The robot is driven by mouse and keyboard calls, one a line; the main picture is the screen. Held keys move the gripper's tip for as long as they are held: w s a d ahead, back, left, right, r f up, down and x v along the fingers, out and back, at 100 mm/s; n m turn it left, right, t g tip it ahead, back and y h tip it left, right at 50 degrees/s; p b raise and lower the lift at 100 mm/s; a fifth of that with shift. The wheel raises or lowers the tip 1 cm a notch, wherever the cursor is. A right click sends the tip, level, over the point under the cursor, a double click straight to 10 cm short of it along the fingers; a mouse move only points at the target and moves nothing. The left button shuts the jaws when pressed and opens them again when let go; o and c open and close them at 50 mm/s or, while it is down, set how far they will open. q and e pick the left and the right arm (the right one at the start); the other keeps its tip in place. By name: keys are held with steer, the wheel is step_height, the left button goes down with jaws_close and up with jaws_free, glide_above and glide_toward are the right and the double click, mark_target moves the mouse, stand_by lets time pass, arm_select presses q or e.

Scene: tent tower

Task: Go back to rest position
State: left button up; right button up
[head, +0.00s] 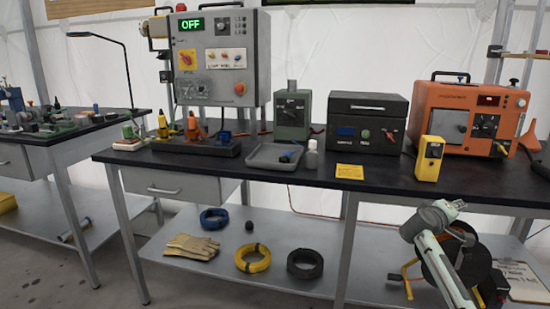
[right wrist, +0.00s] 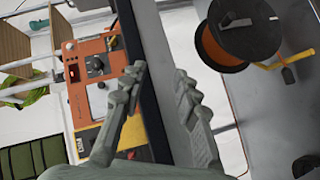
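My right gripper (right wrist: 160,85) is in the right wrist view with its two grey fingers spread apart and nothing between them. The dark edge of the bench (right wrist: 150,45) shows behind and between the fingers. In the head view my right arm reaches up from the bottom right, in front of the bench's right part; its fingers are too small there to make out. My left gripper is in neither view.
The bench (head: 230,170) holds a control panel (head: 217,60) reading OFF, a grey tray (head: 262,157), a black box (head: 366,122), an orange unit (head: 470,118) and a yellow meter (head: 429,158). A cable reel (right wrist: 237,35) stands low beside my right arm. Wire coils (head: 253,259) lie on the lower shelf.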

steer(key=w+a+f+m+t+y, duration=0.1)
steer(key=w+a+f+y, duration=0.2)
steer(key=a+f+y, duration=0.3)
steer(key=w+a+f+t+y, duration=0.1)
steer(key=w+a+f+y, duration=0.2)
steer(key=a, duration=0.4)
steer(key=s+a+f+g+y, duration=0.1)
steer(key=s+a+f, duration=0.1)
steer(key=s+f, duration=0.55)
steer(key=s+a+f+g, duration=0.1)
steer(key=s+a+f, duration=0.3)
steer(key=f, duration=0.6)
steer(key=s+a+f+g, duration=0.2)
steer(key=s+f, duration=0.4)
steer(key=s, duration=0.6)
steer(key=s+a+f+g+y, duration=0.1)
steer(key=s+a+f+g, duration=0.1)
steer(key=s+f, duration=0.5)
steer(key=s+a+f+g, duration=0.1)
steer(key=s+f, duration=0.6)
steer(key=s, duration=1)
steer(key=shift+s+a+n+g+y, duration=0.3)
steer(key=shift+a+g+y, duration=0.1)
steer(key=shift+a, duration=0.4)
steer(key=shift+f, duration=0.1)
